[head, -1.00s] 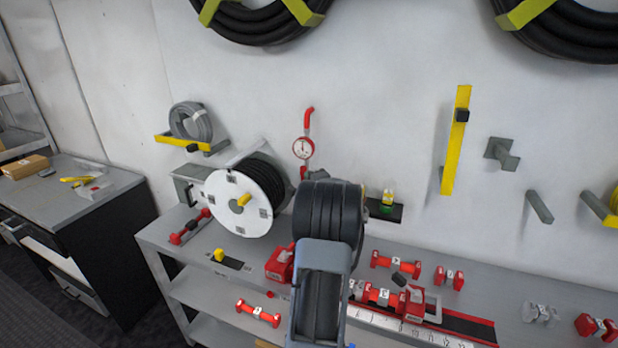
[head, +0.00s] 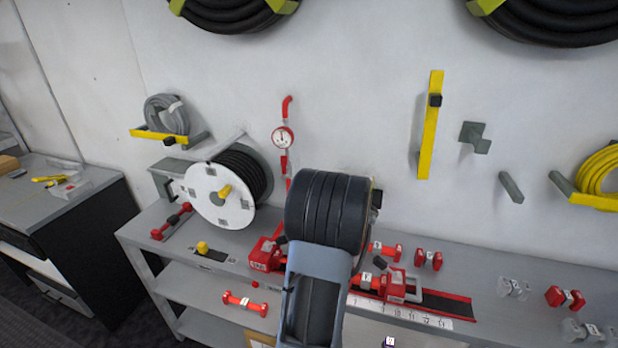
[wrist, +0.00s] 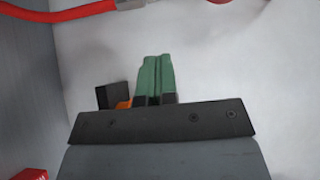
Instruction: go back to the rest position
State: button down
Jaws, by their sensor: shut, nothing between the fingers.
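My gripper shows in the wrist view (wrist: 155,78) as two green fingers side by side, shut with nothing between them. It points at a plain pale wall (wrist: 215,60). In the head view my arm rises from the bottom centre, and its dark ribbed joint covers the middle of the bench; the fingers are hidden behind it.
A grey bench (head: 235,268) holds red fittings (head: 392,282) and a ruler strip (head: 400,313). A hose reel (head: 222,196) stands left of my arm. A red-piped gauge (head: 283,137) and a yellow bar (head: 430,125) are on the wall.

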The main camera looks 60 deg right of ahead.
jog(key=shift+v, duration=0.8)
jog(key=s+f+n+g, duration=0.6)
jog(key=f+g, duration=0.2)
jog(key=g, duration=0.2)
jog(key=w+a+r+n+y, duration=0.2)
jog(key=a+n, duration=0.4)
jog(key=a, duration=0.9)
jog(key=w+a+r+n+y, duration=0.2)
jog(key=a+n+y, duration=0.2)
jog(key=a, duration=1.2)
jog(key=w+a+r+n+g+y, duration=0.1)
jog(key=a+n, duration=0.6)
jog(key=a, duration=0.8)
jog(key=shift+w+a+r+n+y, duration=0.25)
jog(key=shift+w+r+n+y, duration=0.2)
jog(key=shift+r+y, duration=0.4)
jog(key=shift+f, duration=0.15)
